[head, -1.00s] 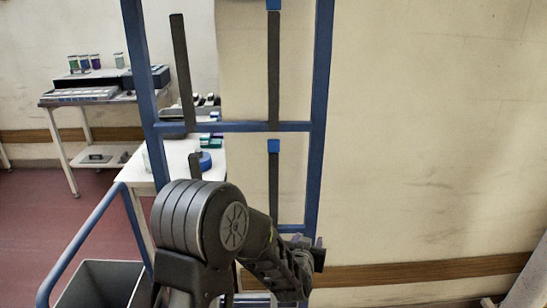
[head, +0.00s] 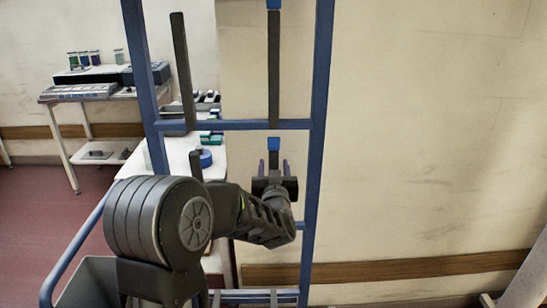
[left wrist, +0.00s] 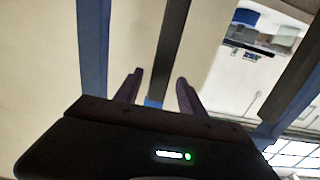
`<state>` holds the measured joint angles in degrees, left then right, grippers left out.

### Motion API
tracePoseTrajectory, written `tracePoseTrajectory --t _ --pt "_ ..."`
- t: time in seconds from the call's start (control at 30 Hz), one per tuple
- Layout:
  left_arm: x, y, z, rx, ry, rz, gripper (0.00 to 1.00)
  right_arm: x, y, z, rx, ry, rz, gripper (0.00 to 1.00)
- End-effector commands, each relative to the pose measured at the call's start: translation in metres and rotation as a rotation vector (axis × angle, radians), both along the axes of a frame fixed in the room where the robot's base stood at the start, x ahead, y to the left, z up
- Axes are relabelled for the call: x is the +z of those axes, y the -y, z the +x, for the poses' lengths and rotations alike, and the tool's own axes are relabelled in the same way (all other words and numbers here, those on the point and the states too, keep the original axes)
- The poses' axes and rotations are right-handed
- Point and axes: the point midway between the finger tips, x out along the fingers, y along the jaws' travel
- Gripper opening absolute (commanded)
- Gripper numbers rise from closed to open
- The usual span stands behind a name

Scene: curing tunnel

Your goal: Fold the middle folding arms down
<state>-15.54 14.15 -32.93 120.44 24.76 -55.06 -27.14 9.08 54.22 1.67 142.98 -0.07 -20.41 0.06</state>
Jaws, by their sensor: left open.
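A blue upright rack (head: 319,110) carries dark upright folding arms. One right-hand folding arm (head: 273,158) stands below the crossbar, with its blue tip (head: 273,143) on top. The left one at that level (head: 195,165) is mostly hidden by my arm. Two more, left (head: 183,70) and right (head: 274,70), stand above the crossbar. My left gripper (head: 273,166) is open, its fingers on either side of the lower right arm, below its tip. In the left wrist view a dark bar (left wrist: 170,50) with a blue end lies between the fingers (left wrist: 157,90). Contact cannot be told.
The rack's crossbar (head: 235,125) passes above the gripper. A side table (head: 95,97) with jars stands at far left. A grey bin (head: 88,280) is at lower left.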

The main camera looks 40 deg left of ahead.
Motion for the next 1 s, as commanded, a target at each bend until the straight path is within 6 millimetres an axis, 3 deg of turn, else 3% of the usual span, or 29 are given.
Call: tracePoseTrajectory --t 0.33,0.7,1.0 --pt "0.0 -0.03 0.04 0.0 -0.001 0.002 0.47 0.008 0.0 0.0 0.0 -0.001 0.0 0.44" --pt "0.0 -0.033 0.045 -0.001 0.0 0.0 0.46 0.008 0.0 0.0 0.0 -0.001 0.0 0.44" --pt "0.0 -0.033 0.044 -0.001 0.0 0.0 0.22 0.008 0.0 0.0 0.0 -0.001 0.0 0.44"
